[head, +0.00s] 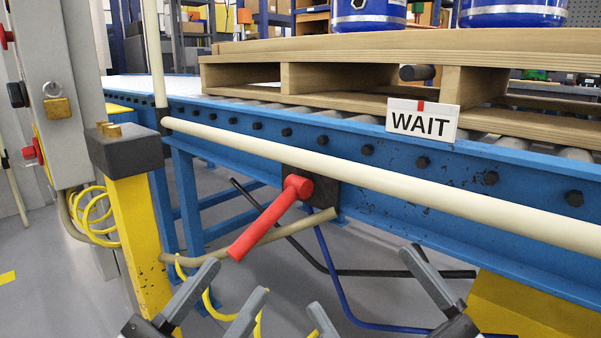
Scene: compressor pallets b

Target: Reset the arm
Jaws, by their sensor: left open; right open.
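A red lever (268,218) sits on a dark plate (326,190) on the near side of the blue conveyor frame (258,150). It slants down and to the left from its round hub. A long cream bar (380,177) runs across the front of the conveyor, sloping down to the right. My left gripper (237,279) is at the bottom, below the lever's lower end, open and empty. My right gripper (362,280) is at the bottom, right of the left one, open and empty. Both are apart from the lever. Their wrists are cut off by the lower edge.
A wooden pallet (370,47) with blue drums (370,12) rests on the rollers. A WAIT sign (422,121) stands at the conveyor edge. A yellow post (142,225) with a dark cap and a grey cabinet (52,80) with a padlock stand left. Hoses hang below the conveyor.

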